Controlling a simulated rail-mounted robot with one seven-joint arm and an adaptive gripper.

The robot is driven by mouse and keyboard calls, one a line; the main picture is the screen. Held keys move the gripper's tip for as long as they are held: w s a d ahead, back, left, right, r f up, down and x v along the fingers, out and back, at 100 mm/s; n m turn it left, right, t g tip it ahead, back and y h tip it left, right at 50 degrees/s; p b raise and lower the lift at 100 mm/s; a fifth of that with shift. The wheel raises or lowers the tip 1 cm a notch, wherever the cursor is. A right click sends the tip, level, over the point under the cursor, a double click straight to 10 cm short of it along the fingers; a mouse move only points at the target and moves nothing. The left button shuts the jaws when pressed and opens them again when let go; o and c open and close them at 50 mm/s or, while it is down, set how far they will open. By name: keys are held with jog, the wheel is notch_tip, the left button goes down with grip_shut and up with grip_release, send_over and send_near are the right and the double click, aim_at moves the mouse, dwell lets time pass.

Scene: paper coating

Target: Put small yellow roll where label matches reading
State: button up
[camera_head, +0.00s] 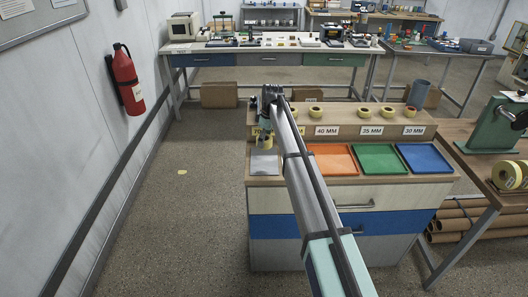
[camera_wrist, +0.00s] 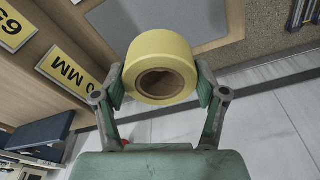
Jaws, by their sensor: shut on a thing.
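My gripper (camera_head: 268,133) is above the left end of the low cabinet. In the wrist view its two fingers (camera_wrist: 160,88) are shut on the sides of a small yellow roll (camera_wrist: 160,75), whose dark core hole faces the camera. The roll also shows in the head view (camera_head: 268,143), just above the grey tray (camera_head: 264,163). Orange (camera_head: 331,160), green (camera_head: 380,158) and blue (camera_head: 424,158) trays follow to the right. White labels read 40 MM (camera_head: 327,131), 35 MM (camera_head: 372,131) and 30 MM (camera_head: 413,131). The yellow label (camera_wrist: 68,72) behind the grey tray is partly hidden. No reading is legible.
Several yellow rolls, one of them here (camera_head: 386,111), stand on the raised shelf behind the trays. A green device (camera_head: 495,128) and a larger yellow roll (camera_head: 509,175) are on the right table.

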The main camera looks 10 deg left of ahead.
aim_at(263, 160)
jog(key=shift+f+p, duration=1)
jog(key=shift+f, duration=3)
jog(key=shift+f, duration=0.15)
jog(key=o, duration=1.3)
jog(key=r+b, duration=0.1)
jog(key=r, duration=0.3)
jog(key=d+r+b, duration=0.1)
jog(key=r, duration=0.3)
jog(key=r+b, duration=0.1)
jog(key=r, duration=0.3)
jog(key=shift+s+d+r, duration=0.1)
jog(key=shift+s+d, duration=0.15)
jog(key=shift+d, duration=0.1)
jog(key=shift+a, duration=0.1)
